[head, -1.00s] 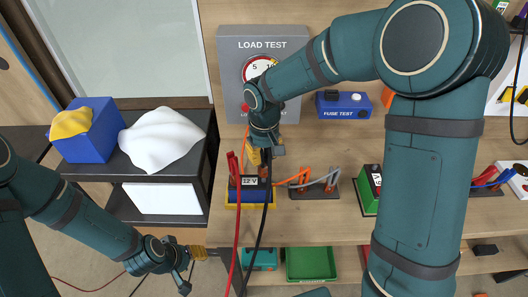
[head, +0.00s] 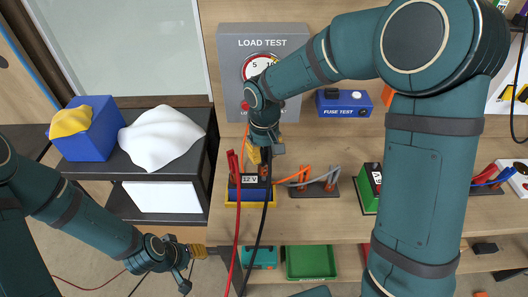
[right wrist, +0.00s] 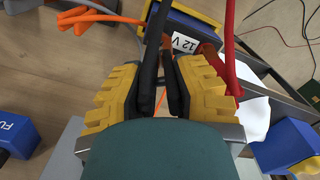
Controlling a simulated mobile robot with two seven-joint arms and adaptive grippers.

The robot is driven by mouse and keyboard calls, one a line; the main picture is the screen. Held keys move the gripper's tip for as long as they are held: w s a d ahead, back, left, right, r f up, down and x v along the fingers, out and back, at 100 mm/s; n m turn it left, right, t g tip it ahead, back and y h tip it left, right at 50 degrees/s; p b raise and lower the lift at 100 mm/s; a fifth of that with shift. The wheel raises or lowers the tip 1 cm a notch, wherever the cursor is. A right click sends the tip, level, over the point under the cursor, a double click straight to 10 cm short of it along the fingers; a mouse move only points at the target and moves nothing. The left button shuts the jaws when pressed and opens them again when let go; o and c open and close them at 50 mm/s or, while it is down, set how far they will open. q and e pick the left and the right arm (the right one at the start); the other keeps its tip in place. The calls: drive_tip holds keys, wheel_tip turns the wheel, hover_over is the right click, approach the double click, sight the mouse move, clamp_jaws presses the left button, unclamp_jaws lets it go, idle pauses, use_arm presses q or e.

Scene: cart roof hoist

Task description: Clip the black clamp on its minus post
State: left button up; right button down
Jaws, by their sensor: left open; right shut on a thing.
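The 12 V battery (head: 262,194), blue with a yellow base, stands on the bench below the load test panel; it also shows at the top of the right wrist view (right wrist: 178,22). The red clamp (head: 232,163) is at its left end, with a red cable. My right gripper (head: 258,155) is just above and behind the battery. It is shut on the black clamp (right wrist: 160,88), whose black cable runs over the battery. The minus post and the clamp's jaw tips are hidden, so contact cannot be told. My left gripper (head: 203,252) is open, empty, low at the left.
The load test panel (head: 232,58) stands behind. A stand with orange and grey clips (head: 318,189) is right of the battery, then a green battery (head: 368,188). A blue fuse test box (head: 343,104) is behind. A dark shelf cart (head: 200,160) stands left.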

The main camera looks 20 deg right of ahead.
sight(264, 161)
drive_tip(key=shift+f+b, duration=1.3)
drive_tip(key=shift+f, duration=0.35)
idle(0.5)
drive_tip(key=c, duration=0.8)
unclamp_jaws()
drive_tip(key=shift+o, duration=0.2)
wheel_tip(264, 161, up, 12)
drive_tip(key=shift+r, duration=0.1)
